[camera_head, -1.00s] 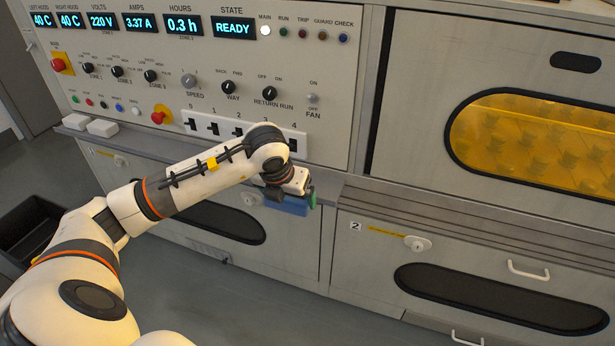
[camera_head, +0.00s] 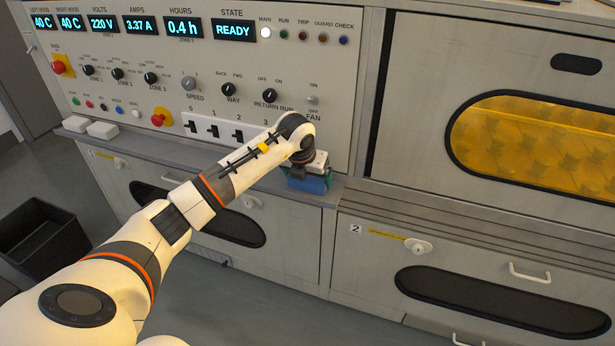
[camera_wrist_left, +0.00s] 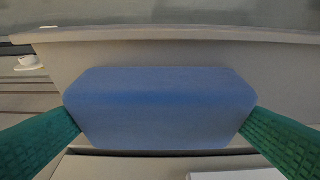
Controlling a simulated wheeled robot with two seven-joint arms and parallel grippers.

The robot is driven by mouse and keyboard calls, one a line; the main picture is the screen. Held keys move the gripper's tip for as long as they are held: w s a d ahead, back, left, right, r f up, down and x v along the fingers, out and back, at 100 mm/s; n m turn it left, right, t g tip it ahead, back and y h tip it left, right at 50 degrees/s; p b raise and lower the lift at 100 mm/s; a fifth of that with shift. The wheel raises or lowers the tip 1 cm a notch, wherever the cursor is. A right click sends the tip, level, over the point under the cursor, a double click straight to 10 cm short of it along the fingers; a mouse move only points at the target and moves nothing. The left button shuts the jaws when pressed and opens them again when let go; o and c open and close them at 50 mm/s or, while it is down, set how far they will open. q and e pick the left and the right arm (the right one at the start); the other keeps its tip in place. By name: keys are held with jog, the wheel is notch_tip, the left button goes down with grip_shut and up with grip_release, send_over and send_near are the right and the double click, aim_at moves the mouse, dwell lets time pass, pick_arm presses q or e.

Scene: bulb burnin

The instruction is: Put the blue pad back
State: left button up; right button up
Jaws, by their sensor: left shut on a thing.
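The blue pad (camera_head: 308,183) is held in my left gripper (camera_head: 308,176) at the ledge below the control panel, just left of the panel's right edge. In the left wrist view the pad (camera_wrist_left: 160,105) fills the middle, with the green fingers of my left gripper (camera_wrist_left: 160,118) pressed on its two sides. The gripper is shut on it. I cannot tell whether the pad touches the ledge. My right gripper is not in view.
The ledge (camera_head: 150,146) runs under the panel, with two white blocks (camera_head: 102,130) at its left. Switches and knobs sit just above my arm. Drawers with white latches lie below. A black bin (camera_head: 45,235) stands on the floor at left.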

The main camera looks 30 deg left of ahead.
pick_arm(q)
jog(key=o, duration=0.6)
